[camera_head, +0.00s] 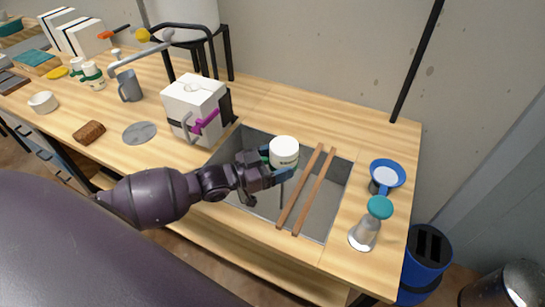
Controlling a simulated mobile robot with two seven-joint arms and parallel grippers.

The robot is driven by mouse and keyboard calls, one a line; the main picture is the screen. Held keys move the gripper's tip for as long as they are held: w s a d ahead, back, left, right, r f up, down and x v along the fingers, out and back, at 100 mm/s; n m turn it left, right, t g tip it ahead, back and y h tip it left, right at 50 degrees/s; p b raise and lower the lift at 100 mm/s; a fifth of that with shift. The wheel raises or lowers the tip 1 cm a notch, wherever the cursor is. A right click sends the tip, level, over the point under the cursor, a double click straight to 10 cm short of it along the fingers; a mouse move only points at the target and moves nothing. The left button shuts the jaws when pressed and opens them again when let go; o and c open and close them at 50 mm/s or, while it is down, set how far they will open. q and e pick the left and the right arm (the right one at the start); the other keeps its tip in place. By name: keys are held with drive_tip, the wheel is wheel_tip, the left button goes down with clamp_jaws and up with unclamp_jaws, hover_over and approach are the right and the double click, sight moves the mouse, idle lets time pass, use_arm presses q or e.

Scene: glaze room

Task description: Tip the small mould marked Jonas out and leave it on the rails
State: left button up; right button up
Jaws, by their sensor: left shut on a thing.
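My left gripper (266,164) reaches in from the left and is shut on a small round white mould (285,149). It holds the mould over the sink (325,222), left of the rails. The mould looks roughly upright, with a pale top facing up and a green marking on its side too small to read. The rails are two wooden bars, the left one (299,188) and the right one (314,193), lying side by side across the sink with nothing on them. My right gripper is not in view.
A white block mould with a purple strap (197,107) stands at the sink's back left. A blue sieve (387,169) and a teal-topped metal object (366,234) stand right of the sink. Left lie a grey disc (140,133), brown sponge (89,132) and white pot (43,102).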

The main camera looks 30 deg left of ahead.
use_arm(q)
drive_tip(key=d+f, duration=0.1)
drive_tip(key=d, duration=0.5)
drive_tip(key=shift+w+d+f, duration=0.2)
drive_tip(key=shift+d+f, duration=0.1)
drive_tip(key=shift+d, duration=0.1)
idle(0.4)
drive_tip(key=shift+f, duration=0.55)
idle(1.0)
drive_tip(key=o, duration=1.3)
drive_tip(key=shift+f, duration=0.1)
